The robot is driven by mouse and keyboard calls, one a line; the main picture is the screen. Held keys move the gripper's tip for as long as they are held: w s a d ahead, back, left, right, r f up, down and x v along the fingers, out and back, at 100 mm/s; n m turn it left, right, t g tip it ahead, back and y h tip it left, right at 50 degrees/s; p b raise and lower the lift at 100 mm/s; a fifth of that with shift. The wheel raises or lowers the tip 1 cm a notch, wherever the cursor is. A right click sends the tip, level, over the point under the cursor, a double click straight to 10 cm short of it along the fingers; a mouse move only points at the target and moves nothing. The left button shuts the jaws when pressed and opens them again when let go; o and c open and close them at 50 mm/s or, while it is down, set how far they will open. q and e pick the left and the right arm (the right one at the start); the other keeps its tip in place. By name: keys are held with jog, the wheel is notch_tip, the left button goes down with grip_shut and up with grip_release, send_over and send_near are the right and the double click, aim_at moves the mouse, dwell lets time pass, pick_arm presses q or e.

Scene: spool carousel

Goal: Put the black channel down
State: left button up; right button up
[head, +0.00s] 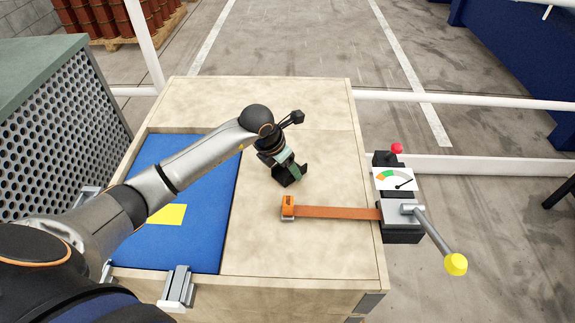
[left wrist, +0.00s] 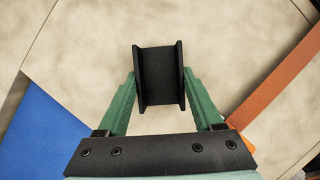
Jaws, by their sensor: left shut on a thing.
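My left gripper (head: 290,172) is over the middle of the wooden bench top. In the left wrist view its two green fingers (left wrist: 158,100) are shut on the black channel (left wrist: 160,76), one finger on each side. The black channel (head: 287,175) also shows in the head view at the fingertips, partly hidden by the gripper. It is close to the wood, but I cannot tell whether it touches it. My right gripper is not in view.
A blue mat (head: 205,185) with a yellow patch (head: 167,214) lies left of the gripper. An orange strap (head: 335,212) runs to a device with a gauge (head: 393,179) and a yellow-knobbed lever (head: 456,264) on the right. Bare wood (head: 250,105) lies behind the gripper.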

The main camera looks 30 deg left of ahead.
pick_arm(q)
jog(key=shift+f, duration=0.2)
jog(key=o, duration=1.4)
jog(key=shift+r, duration=0.1)
jog(key=shift+c, duration=0.2)
jog(key=v, duration=1.2)
jog(key=shift+p, duration=0.4)
jog(key=shift+r, duration=0.15)
